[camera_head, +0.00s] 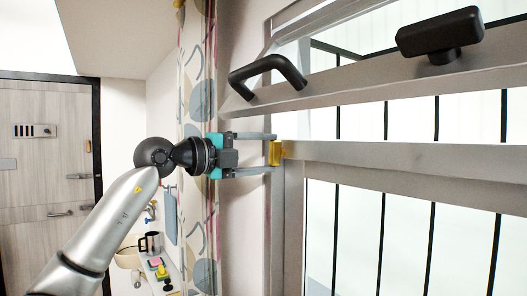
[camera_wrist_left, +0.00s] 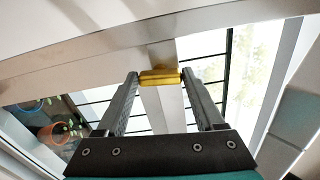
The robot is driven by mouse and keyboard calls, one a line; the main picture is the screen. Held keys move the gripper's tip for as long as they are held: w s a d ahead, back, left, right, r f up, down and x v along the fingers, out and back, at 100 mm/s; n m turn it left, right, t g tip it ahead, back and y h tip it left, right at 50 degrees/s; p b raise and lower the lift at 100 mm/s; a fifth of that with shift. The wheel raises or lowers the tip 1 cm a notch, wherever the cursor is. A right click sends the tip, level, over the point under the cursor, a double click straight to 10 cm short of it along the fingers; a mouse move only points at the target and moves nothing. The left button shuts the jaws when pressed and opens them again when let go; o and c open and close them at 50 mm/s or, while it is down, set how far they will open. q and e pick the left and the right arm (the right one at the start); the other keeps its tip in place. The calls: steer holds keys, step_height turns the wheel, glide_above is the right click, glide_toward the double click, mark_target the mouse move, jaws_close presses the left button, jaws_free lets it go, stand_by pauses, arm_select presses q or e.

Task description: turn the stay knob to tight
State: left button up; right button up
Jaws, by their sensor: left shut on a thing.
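The stay knob (camera_head: 275,153) is a small yellow piece on the window frame, at the middle of the head view. It also shows in the left wrist view (camera_wrist_left: 160,77), between the fingertips. My left gripper (camera_head: 270,153) reaches in from the left with its fingers on either side of the knob, shut on it. In the left wrist view the two fingers (camera_wrist_left: 160,85) meet the knob's two ends. My right gripper is in neither view. No marking for tight is visible on the knob.
A black curved handle (camera_head: 268,75) and a black lever (camera_head: 440,32) sit on the tilted upper sash. A patterned curtain (camera_head: 198,90) hangs close behind my left wrist. Below left is a counter with a mug (camera_head: 152,242). A door (camera_head: 45,170) stands at the far left.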

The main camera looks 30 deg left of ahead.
arm_select(q)
steer(key=shift+n, duration=0.6)
steer(key=o, duration=1.4)
steer(key=shift+b+v, duration=4.55)
steer(key=shift+v, duration=3.1)
steer(key=shift+w+f, duration=0.1)
